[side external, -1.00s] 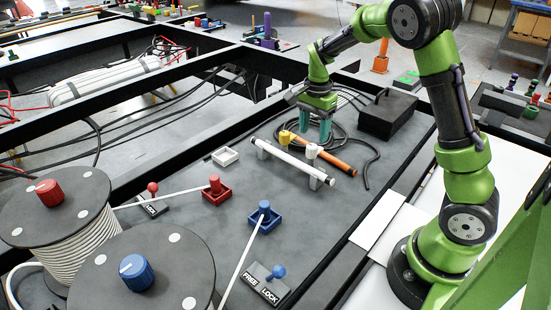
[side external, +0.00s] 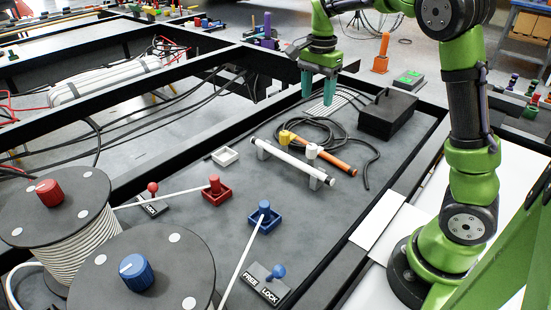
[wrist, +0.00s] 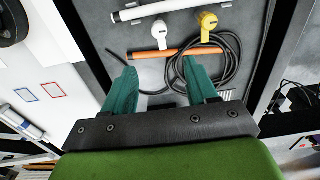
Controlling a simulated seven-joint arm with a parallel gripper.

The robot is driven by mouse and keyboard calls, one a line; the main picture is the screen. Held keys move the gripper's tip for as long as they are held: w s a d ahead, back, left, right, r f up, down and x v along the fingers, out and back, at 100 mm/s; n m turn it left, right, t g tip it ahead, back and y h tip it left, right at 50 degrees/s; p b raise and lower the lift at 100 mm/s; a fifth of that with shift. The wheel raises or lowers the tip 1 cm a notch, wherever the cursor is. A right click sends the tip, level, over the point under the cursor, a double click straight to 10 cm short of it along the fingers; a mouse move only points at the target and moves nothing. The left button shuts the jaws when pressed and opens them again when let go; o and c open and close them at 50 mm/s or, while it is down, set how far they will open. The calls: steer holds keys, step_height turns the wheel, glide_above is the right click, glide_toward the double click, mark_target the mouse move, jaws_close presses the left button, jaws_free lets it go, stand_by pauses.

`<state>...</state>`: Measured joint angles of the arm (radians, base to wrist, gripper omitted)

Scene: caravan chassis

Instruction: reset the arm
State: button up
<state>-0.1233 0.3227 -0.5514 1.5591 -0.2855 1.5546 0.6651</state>
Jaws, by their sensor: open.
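My gripper (side external: 318,84) is in the air above the far end of the grey work panel (side external: 215,250), with its teal fingers pointing down. In the wrist view the two fingers (wrist: 161,75) stand apart, with nothing between them. The orange rod (side external: 335,160) and the white tube (side external: 288,160) lie on the panel in front of the gripper, apart from it. A yellow connector (side external: 287,137) and a white connector (side external: 313,151) sit by them. A black cable (side external: 330,128) lies coiled beside the rod, below the fingers in the wrist view.
A black box (side external: 390,115) stands at the panel's far right. Red (side external: 216,187) and blue (side external: 264,213) sockets hold plugs with white cables leading to two cable reels (side external: 55,215) at the front left. Black frame beams (side external: 130,80) edge the panel. The air around the gripper looks clear.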

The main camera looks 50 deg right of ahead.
steer(key=s+a+r+n+t+y, duration=0.2)
steer(key=s+a+n+t, duration=0.5)
steer(key=s+a+n, duration=0.7)
steer(key=shift+s+a+r, duration=0.3)
steer(key=shift+s+a, duration=0.8)
steer(key=shift+s, duration=0.1)
steer(key=shift+c, duration=0.5)
